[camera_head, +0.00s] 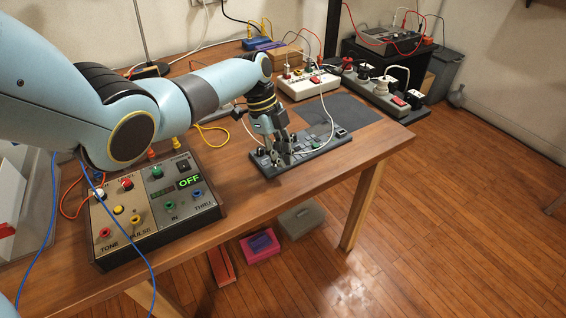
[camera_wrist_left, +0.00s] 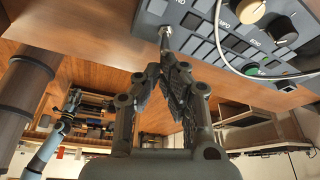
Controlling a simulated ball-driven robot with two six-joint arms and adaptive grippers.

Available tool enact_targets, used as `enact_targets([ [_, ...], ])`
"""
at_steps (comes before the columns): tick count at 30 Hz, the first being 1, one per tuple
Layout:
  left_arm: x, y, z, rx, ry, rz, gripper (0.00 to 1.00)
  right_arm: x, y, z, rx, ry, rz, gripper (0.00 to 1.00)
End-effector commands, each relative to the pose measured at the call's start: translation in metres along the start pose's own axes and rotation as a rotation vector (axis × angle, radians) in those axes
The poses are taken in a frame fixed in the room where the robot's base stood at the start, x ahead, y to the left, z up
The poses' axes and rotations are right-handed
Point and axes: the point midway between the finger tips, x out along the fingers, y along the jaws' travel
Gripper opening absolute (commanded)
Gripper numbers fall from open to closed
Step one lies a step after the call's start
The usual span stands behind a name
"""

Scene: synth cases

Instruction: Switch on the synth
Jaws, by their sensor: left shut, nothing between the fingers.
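A box with coloured knobs and jacks (camera_head: 150,215) stands at the table's left front, and its green display (camera_head: 189,181) reads OFF. A dark rocker switch (camera_head: 183,166) sits above the display. A flat grey device with knobs and keys (camera_head: 338,140) lies to its right; I cannot tell for certain which one is the synth. My left gripper (camera_head: 284,156) is shut and empty at the grey device's left part. My right gripper is not in view.
A white cable (camera_head: 323,105) runs over the grey device. A cream box with plugs (camera_head: 308,86) and a power strip (camera_head: 385,98) stand behind. A dark mat (camera_head: 350,110) is mostly clear. A blue cable (camera_head: 140,255) hangs across the display box. Bare wood lies between both devices.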

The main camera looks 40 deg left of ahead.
Motion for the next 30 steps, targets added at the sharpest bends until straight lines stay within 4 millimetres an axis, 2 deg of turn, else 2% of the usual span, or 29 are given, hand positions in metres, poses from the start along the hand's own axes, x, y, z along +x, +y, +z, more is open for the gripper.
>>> enact_targets([
  [3,-0.001,-0.001,0.005,-0.003,0.022,0.01,0.0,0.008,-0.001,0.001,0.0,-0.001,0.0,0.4],
  [13,-0.005,-0.002,0.003,-0.002,0.02,0.009,0.0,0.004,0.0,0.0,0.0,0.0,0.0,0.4],
  [23,-0.019,-0.002,-0.002,-0.002,0.02,0.008,0.0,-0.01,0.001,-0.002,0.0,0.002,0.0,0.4],
  [30,-0.018,-0.002,-0.002,-0.002,0.02,0.009,0.0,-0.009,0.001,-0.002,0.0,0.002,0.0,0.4],
])
